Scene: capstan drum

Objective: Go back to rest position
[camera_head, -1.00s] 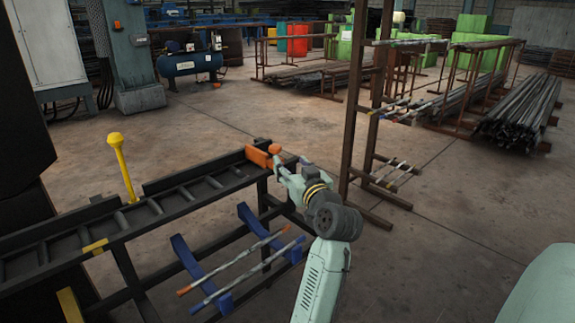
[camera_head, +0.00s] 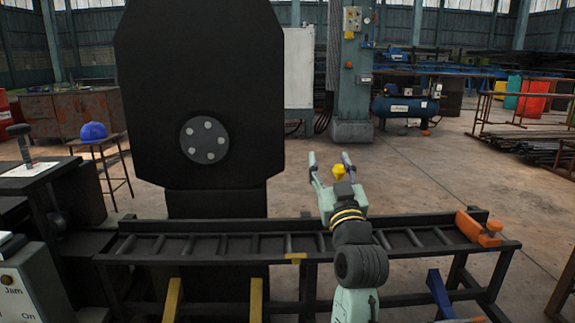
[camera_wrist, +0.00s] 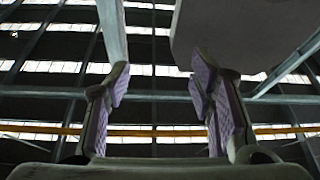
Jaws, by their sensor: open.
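My gripper (camera_head: 330,160) is raised above the black roller conveyor (camera_head: 215,225) in the head view, with its fingers pointing up and apart. Nothing is between the fingers. In the wrist view the two fingers (camera_wrist: 160,85) stand wide apart, with the roof and its beams behind them. A yellow knob (camera_head: 339,172) shows just behind the gripper; its stem is hidden. The large black drum housing (camera_head: 200,85) with a round grey bolted plate (camera_head: 204,139) stands left of my gripper, apart from it.
An orange stop block (camera_head: 480,228) sits at the conveyor's right end. A control box (camera_head: 35,280) stands at lower left. A blue helmet (camera_head: 94,131) lies on a stool. A column (camera_head: 352,90) and a blue compressor (camera_head: 405,106) stand behind.

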